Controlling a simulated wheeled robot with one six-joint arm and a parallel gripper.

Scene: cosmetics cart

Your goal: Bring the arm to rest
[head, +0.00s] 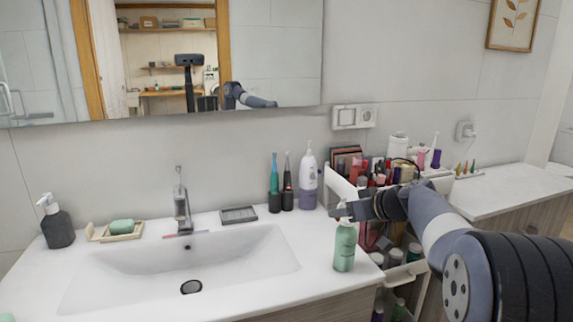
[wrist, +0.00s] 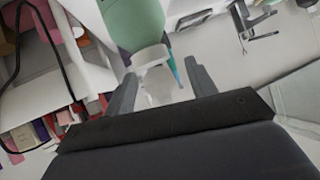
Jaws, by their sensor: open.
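My gripper (head: 343,211) is at the top of a light green bottle (head: 345,248) that stands upright on the white counter, right of the basin. In the wrist view, my gripper (wrist: 161,84) has its two dark fingers apart. The pale neck and cap of the green bottle (wrist: 136,22) show between and just beyond them. I see space between each finger and the cap. The rest of my arm reaches in from the right in the head view.
The cosmetics cart (head: 412,268) stands right of the counter, crowded with bottles, tubes and boxes, close under my arm. Behind the green bottle stand a white-and-purple dispenser (head: 308,180) and two electric toothbrushes (head: 274,195). A grey soap tray (head: 238,215) lies near the tap (head: 182,210).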

